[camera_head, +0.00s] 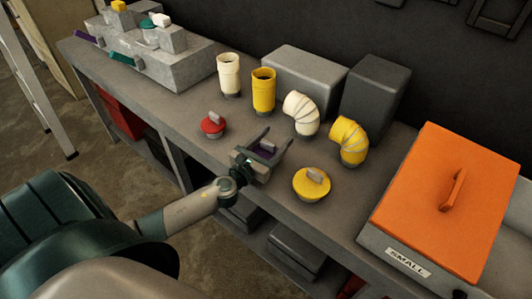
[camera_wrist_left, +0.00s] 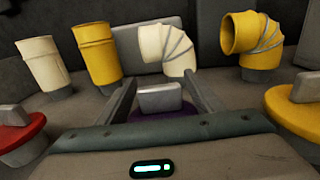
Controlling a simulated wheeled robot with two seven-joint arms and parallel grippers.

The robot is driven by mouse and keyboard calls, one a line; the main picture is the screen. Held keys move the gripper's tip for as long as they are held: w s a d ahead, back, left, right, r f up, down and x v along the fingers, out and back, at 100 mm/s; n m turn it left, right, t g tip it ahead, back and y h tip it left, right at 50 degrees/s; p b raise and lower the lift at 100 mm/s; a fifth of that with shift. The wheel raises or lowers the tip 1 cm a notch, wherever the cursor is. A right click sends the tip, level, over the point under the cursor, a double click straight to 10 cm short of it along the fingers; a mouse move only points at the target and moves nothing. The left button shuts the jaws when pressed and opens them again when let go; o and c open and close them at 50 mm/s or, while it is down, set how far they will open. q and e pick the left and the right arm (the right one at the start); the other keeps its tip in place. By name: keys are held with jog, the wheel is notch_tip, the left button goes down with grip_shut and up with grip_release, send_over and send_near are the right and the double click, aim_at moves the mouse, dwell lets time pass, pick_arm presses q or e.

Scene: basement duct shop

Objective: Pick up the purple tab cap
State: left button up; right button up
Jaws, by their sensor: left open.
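The purple tab cap (camera_head: 262,155) sits on the bench between the red and yellow tab caps, mostly hidden by my left gripper (camera_head: 270,143) in the head view. In the left wrist view its grey tab (camera_wrist_left: 160,97) stands upright between the two fingers of my left gripper (camera_wrist_left: 162,95). A strip of its purple disc (camera_wrist_left: 150,113) shows below the tab. The fingers are open, one on each side of the tab, with a gap visible on both sides. My right gripper is not in view.
A red tab cap (camera_head: 213,125) and a yellow tab cap (camera_head: 311,184) flank the gripper. Behind stand straight cream (camera_head: 229,75) and yellow (camera_head: 263,90) ducts, plus cream (camera_head: 301,113) and yellow (camera_head: 349,141) elbows. An orange-lidded box (camera_head: 440,190) labelled SMALL is at right.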

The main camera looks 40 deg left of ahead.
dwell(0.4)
pick_arm(q)
jog(key=c, duration=1.2)
jog(key=shift+r, duration=0.1)
jog(key=shift+r, duration=0.6)
jog(key=r, duration=0.3)
jog(key=shift+s+d+r+p, duration=0.1)
jog(key=shift+s+d+p, duration=0.15)
jog(key=shift+p, duration=0.1)
jog(key=s+d+r, duration=0.4)
jog(key=s, duration=0.1)
jog(key=s+d+r, duration=0.2)
jog(key=s+d, duration=0.1)
jog(key=shift+s+d+r+b, duration=0.1)
jog(key=shift+s+r+b, duration=0.15)
jog(key=shift+b, duration=0.15)
